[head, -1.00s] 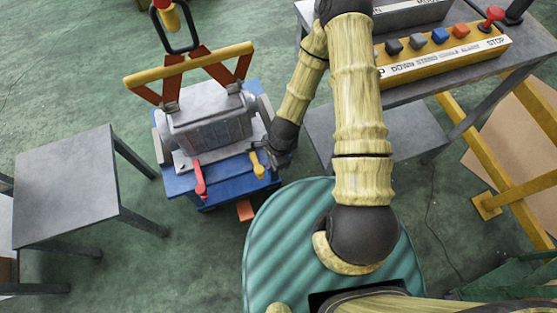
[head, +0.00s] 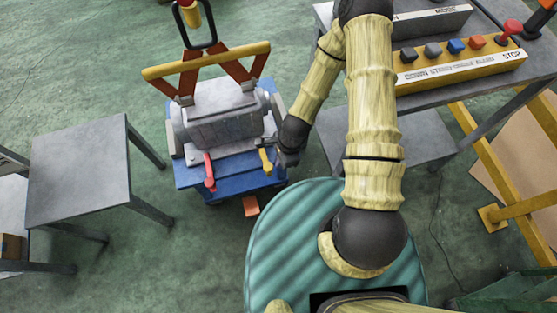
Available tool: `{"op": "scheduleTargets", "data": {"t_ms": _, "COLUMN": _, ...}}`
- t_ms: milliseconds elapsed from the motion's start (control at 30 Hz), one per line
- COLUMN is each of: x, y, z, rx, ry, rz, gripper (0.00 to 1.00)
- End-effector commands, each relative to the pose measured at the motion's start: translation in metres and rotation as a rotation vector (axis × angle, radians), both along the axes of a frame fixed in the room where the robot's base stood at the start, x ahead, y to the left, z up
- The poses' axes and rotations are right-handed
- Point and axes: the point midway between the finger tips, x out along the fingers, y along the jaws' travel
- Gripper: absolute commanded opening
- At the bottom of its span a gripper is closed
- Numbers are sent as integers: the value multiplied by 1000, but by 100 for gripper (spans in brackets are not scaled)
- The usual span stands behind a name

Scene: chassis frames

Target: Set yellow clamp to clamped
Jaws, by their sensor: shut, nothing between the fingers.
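The yellow clamp (head: 266,161) is a small lever on the right part of the blue base (head: 228,181), in front of the grey metal housing (head: 222,125). Its handle points toward me and slopes down over the front edge. My gripper (head: 287,159) is just right of the yellow clamp, close beside it. It is dark and small here, and its fingers are shut and empty. I cannot tell whether it touches the clamp. A red clamp (head: 209,172) sits on the left part of the same base, its handle also toward me.
A yellow bar on red struts (head: 207,61) stands above the housing, with a black-framed hook behind it. A grey table (head: 80,170) stands at left. A button panel (head: 462,64) lies on the bench at right. An orange block (head: 250,206) is on the floor. My arm covers the middle.

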Motion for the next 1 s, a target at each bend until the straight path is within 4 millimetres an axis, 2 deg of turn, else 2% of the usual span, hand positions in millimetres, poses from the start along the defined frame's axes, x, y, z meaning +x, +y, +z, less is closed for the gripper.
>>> {"op": "scheduleTargets", "data": {"t_ms": 33, "x": 0, "y": -2, "z": 12, "rx": -1, "ry": 0, "rz": 0, "gripper": 0}}
{"op": "scheduleTargets", "data": {"t_ms": 500, "x": 1, "y": -16, "z": 71, "rx": -1, "ry": 0, "rz": 0, "gripper": 0}}
{"op": "scheduleTargets", "data": {"t_ms": 667, "x": 0, "y": -17, "z": 80, "rx": -1, "ry": 0, "rz": 6, "gripper": 0}}
{"op": "scheduleTargets", "data": {"t_ms": 1000, "x": 0, "y": -17, "z": 80, "rx": -1, "ry": -1, "rz": 9, "gripper": 0}}
